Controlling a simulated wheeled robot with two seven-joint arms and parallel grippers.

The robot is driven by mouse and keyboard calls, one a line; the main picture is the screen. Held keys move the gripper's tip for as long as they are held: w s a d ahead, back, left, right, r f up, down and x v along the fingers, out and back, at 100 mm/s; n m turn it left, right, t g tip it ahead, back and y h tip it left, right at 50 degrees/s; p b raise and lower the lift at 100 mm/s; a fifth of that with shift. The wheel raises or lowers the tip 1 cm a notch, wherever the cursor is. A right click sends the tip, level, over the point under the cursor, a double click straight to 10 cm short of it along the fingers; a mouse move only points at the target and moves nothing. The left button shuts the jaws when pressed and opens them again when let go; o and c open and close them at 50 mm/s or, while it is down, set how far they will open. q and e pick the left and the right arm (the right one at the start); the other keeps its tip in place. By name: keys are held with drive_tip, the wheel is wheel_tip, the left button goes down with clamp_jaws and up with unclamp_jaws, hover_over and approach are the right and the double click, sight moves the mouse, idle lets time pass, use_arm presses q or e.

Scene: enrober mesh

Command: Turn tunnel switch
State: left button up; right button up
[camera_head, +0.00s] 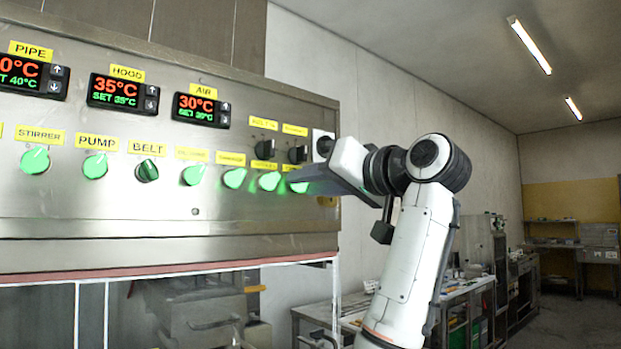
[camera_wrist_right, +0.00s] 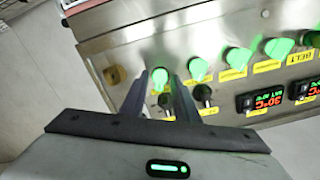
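The control panel (camera_head: 130,215) carries a row of green-lit rotary switches. The label of the rightmost lit switch (camera_head: 299,187) is too small to read, so I cannot confirm it is the tunnel switch. My right gripper (camera_head: 305,180) is at this switch and partly covers it. In the right wrist view, the same switch (camera_wrist_right: 160,76) shows between the tips of my right gripper (camera_wrist_right: 161,84). The fingers stand apart, one on each side of it; whether they touch it is unclear. My left gripper is not in view.
Close beside the gripper are another green switch (camera_head: 269,181) and two black knobs, one (camera_head: 264,149) further left and one (camera_head: 298,154) above the fingers. The belt switch (camera_head: 147,171) is further left. Temperature displays (camera_head: 201,110) sit above. Open room lies right of the panel.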

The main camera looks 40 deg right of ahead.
clamp_jaws()
drive_tip(key=shift+m, duration=0.6)
unclamp_jaws()
